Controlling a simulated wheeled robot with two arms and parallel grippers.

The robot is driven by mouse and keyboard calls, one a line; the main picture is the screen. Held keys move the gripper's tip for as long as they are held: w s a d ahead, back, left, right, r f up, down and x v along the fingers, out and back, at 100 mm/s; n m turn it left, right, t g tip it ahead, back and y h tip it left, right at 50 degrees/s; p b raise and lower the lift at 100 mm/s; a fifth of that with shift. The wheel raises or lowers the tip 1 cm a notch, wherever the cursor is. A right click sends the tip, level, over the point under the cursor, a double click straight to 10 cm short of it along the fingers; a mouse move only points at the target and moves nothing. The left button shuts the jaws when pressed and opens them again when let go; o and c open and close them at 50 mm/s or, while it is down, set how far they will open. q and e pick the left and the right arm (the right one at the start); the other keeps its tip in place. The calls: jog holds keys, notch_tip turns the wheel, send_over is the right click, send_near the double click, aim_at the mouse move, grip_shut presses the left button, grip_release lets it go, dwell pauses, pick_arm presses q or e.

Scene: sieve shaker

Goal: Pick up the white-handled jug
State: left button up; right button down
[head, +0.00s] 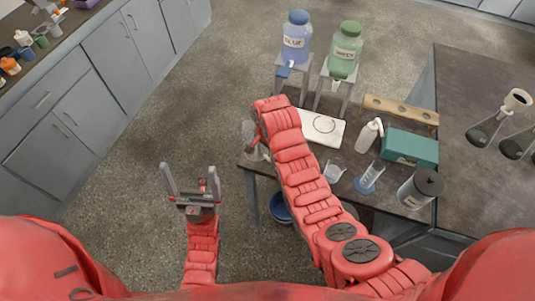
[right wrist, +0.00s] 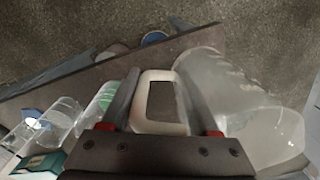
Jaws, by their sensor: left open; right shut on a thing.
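The jug (right wrist: 235,95) is a clear, translucent vessel with a white loop handle (right wrist: 160,100). In the right wrist view the handle sits between the fingers of my right gripper (right wrist: 162,108), which is shut on it. The jug body lies to the right of the fingers in that view. In the head view only part of the jug (head: 256,150) shows beside the end of my right arm, near the table's left edge; the arm hides most of the gripper. My left gripper (head: 190,183) is open and empty over the floor to the left.
The table (head: 310,190) carries a white scale (head: 335,137), a beaker (head: 333,172), a wash bottle (head: 369,135), a cylinder (head: 371,177), a teal box (head: 408,148) and a lidded canister (head: 421,188). Blue (head: 296,42) and green (head: 344,52) bottles stand behind. A blue bucket (head: 280,207) is below.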

jog(key=shift+s, duration=0.7)
jog(key=s+r+p, duration=0.1)
jog(key=s+p, duration=0.8)
jog(key=s, duration=0.4)
jog(key=shift+a+r, duration=0.2)
jog(key=shift+r, duration=0.1)
